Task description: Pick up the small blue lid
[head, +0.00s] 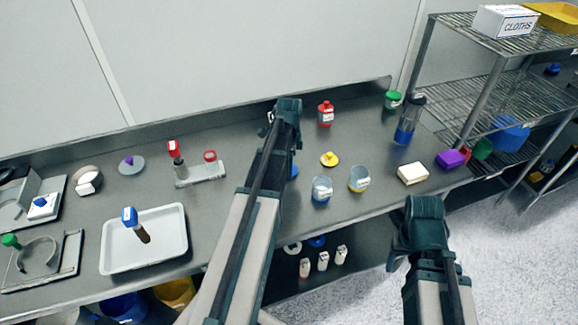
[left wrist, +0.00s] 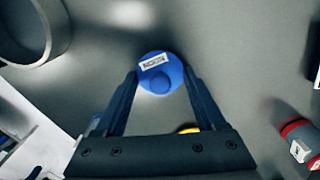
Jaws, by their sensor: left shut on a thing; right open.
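The small blue lid (left wrist: 160,75) is round with a knob and a white label, and shows in the left wrist view between the fingertips of my left gripper (left wrist: 160,80). The fingers touch its sides and are shut on it. In the head view my left gripper (head: 285,108) is over the back of the bench, and its arm hides the lid there. My right gripper (head: 396,248) is open and empty in front of the bench's front edge, with its fingertips mostly hidden by its wrist.
On the bench (head: 235,215) stand a yellow lid (head: 329,159), two jars (head: 322,190) (head: 359,179), a red bottle (head: 326,113), a white tray (head: 150,255) and a dark-blue tumbler (head: 408,122). A wire shelf (head: 500,88) stands at right.

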